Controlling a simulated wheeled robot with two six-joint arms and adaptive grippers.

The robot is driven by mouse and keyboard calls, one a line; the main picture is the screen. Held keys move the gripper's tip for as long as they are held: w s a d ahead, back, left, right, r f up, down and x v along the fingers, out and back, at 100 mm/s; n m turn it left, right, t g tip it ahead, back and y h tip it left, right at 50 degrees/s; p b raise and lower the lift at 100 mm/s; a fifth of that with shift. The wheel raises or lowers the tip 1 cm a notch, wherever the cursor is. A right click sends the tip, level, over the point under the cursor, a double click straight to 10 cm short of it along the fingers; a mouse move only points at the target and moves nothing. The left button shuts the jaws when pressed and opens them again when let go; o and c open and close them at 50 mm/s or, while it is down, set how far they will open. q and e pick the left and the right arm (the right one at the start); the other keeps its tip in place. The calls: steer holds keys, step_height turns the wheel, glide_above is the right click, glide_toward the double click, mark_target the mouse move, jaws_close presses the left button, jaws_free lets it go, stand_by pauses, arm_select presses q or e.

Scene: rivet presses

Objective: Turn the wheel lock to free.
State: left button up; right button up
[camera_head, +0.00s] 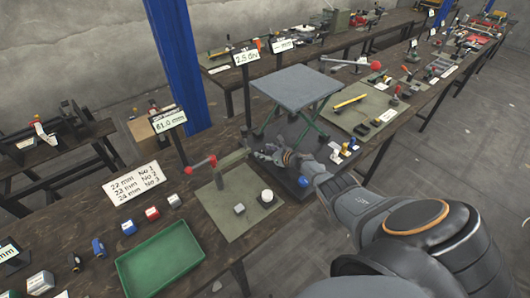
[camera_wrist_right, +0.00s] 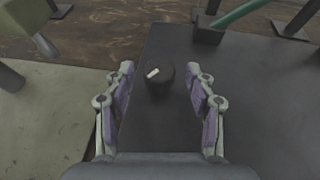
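A dark round knob with a short white mark (camera_wrist_right: 160,78), which looks like the wheel lock, stands on a black base plate (camera_wrist_right: 150,125) in the right wrist view. The mark slants slightly up to the right. My right gripper (camera_wrist_right: 158,85) is open, with one finger on each side of the knob and clear gaps; contact is not visible. In the head view my right gripper (camera_head: 268,154) is low beside the grey-topped lift table (camera_head: 295,87), and the knob cannot be made out there. My left gripper is not in view.
The lift's green legs (camera_wrist_right: 246,13) are close ahead of the gripper. A blue ball (camera_head: 304,181) sits close by the right arm. A press with a red handle (camera_head: 200,164) stands on a mat at the left. A green tray (camera_head: 160,262) lies in front.

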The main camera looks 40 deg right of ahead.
steer(key=shift+f, duration=0.1)
steer(key=shift+s+d, duration=0.2)
steer(key=shift+s, duration=0.2)
steer(key=v, duration=1.1)
steer(key=shift+r, duration=0.35)
steer(key=shift+a, duration=0.1)
